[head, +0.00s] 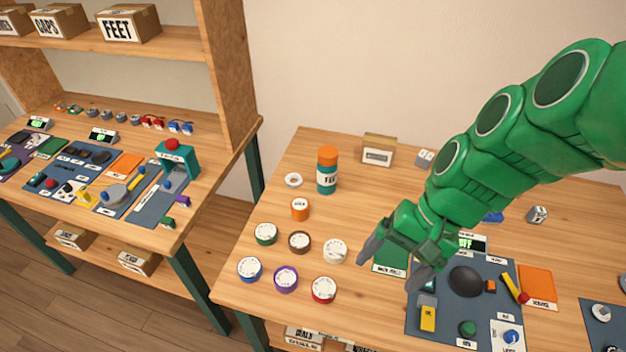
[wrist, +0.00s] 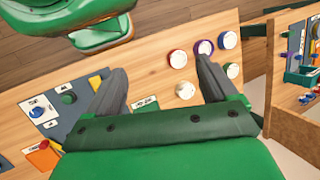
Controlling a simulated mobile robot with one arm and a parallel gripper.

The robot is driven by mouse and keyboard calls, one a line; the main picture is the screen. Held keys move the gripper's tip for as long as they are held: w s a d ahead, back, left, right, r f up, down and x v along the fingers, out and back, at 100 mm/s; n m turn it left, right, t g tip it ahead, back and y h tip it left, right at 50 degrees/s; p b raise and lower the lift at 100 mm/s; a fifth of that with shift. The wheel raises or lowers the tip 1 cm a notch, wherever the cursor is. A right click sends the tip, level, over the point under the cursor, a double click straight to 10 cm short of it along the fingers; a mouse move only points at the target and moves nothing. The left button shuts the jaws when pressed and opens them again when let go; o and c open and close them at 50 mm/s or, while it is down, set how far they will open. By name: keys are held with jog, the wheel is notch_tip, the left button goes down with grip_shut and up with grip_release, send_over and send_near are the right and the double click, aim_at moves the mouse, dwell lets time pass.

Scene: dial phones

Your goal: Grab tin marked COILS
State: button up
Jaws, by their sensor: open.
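Several round tins with white lids and coloured sides stand on the table to the left of my gripper (head: 390,270). They are a green tin (head: 266,233), a brown tin (head: 299,242), a white tin (head: 335,251), a blue tin (head: 249,269), a purple tin (head: 285,279) and a red tin (head: 323,289). Their lid print is too small to read, so I cannot tell which is marked COILS. My gripper is open and empty above the table, right of the white tin. The wrist view shows the red tin (wrist: 178,59) and white tin (wrist: 185,90) between my fingers.
An orange-topped teal bottle (head: 327,171), a small orange jar (head: 299,209) and a white ring (head: 293,180) stand behind the tins. A blue-grey mat (head: 450,315) with phone parts lies right of them. A second bench with a shelf stands at left.

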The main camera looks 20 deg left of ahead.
jog(key=w+a+f+m+y, duration=0.2)
jog(key=w+a+m+y, duration=0.15)
jog(key=w+a, duration=0.5)
jog(key=m+t+y, duration=0.1)
jog(key=m+y, duration=0.5)
jog(key=m, duration=0.2)
send_over(302, 204)
jog(key=s+d, duration=0.5)
notch_tip(302, 204, down, 10)
jog(key=w+f+m, duration=0.1)
jog(key=f, duration=0.1)
jog(key=w+f+m+t, duration=0.1)
jog(key=w+f+m, duration=0.1)
jog(key=f, duration=0.1)
jog(key=w+f+m, duration=0.1)
jog(key=f+m, duration=0.1)
jog(key=f, duration=0.1)
jog(key=shift+w+a+f+t, duration=0.1)
jog(key=shift+w+a+t, duration=0.1)
jog(key=shift+w+t, duration=0.2)
jog(key=shift+x, duration=3.85)
jog(key=shift+w+f, duration=0.1)
jog(key=shift+f, duration=0.1)
jog(key=shift+c, duration=0.4)
jog(key=shift+d, duration=0.1)
jog(key=c, duration=1)
jog(key=shift+r, duration=0.1)
jog(key=shift+c, duration=0.2)
